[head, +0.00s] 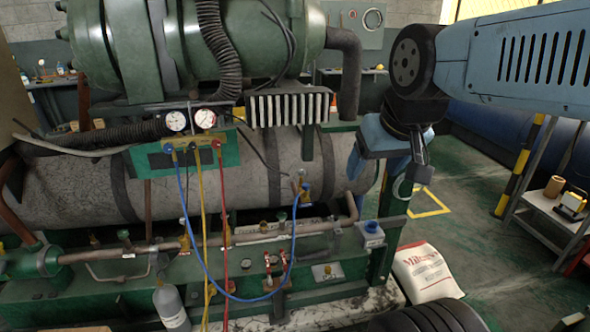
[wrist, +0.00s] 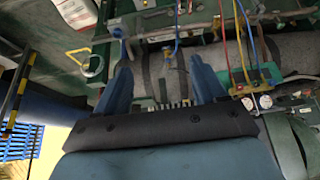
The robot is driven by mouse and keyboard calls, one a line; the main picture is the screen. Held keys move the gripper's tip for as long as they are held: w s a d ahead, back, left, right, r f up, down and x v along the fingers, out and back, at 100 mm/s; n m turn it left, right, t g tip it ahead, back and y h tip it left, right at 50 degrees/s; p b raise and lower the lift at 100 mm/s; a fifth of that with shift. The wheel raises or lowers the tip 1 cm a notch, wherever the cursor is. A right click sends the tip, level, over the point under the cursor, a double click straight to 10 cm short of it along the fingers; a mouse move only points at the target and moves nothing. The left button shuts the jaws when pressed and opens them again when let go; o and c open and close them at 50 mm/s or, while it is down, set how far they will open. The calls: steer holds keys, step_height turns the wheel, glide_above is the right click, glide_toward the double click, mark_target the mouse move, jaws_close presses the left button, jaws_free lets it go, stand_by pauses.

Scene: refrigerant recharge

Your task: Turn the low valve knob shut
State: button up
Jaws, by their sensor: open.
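The manifold (wrist: 257,80) also shows upside down at the right of the wrist view. My gripper (head: 392,165) is open and empty, well to the right of the manifold. In the wrist view, my gripper (wrist: 160,80) has its two blue fingers apart with nothing between them.
A grey horizontal tank (head: 90,185) and a green compressor (head: 190,45) fill the left. Pipes and small valves (head: 275,265) run low in front. A white sack (head: 425,270) lies at the lower right. A shelf (head: 555,215) stands at far right. Open floor lies between.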

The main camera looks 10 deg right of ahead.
steer(key=shift+w, duration=0.1)
steer(key=shift+c, duration=0.7)
steer(key=w+f+n+g+h, duration=0.1)
steer(key=w+f+n, duration=0.15)
steer(key=w, duration=0.75)
steer(key=w+f+n+g, duration=0.2)
steer(key=w+n, duration=0.2)
steer(key=w, duration=0.6)
steer(key=w+f+n+g+h, duration=0.1)
steer(key=w+f+n, duration=0.15)
steer(key=w, duration=0.75)
steer(key=w+d+f+n+y, duration=0.3)
steer(key=w+d+f, duration=0.4)
steer(key=w+f, duration=0.35)
steer(key=w+d+f+n+y, duration=0.3)
steer(key=w+d+f, duration=0.5)
steer(key=w+f, duration=0.3)
steer(key=r, duration=0.1)
glide_above(302, 170)
steer(key=d, duration=0.2)
steer(key=f, duration=0.1)
steer(key=a+f, duration=0.1)
steer(key=f, duration=0.1)
steer(key=shift+s+f+g, duration=0.1)
steer(key=shift+s+g, duration=0.1)
steer(key=shift+g, duration=0.1)
steer(key=shift+a+f, duration=0.2)
steer(key=shift+f, duration=0.35)
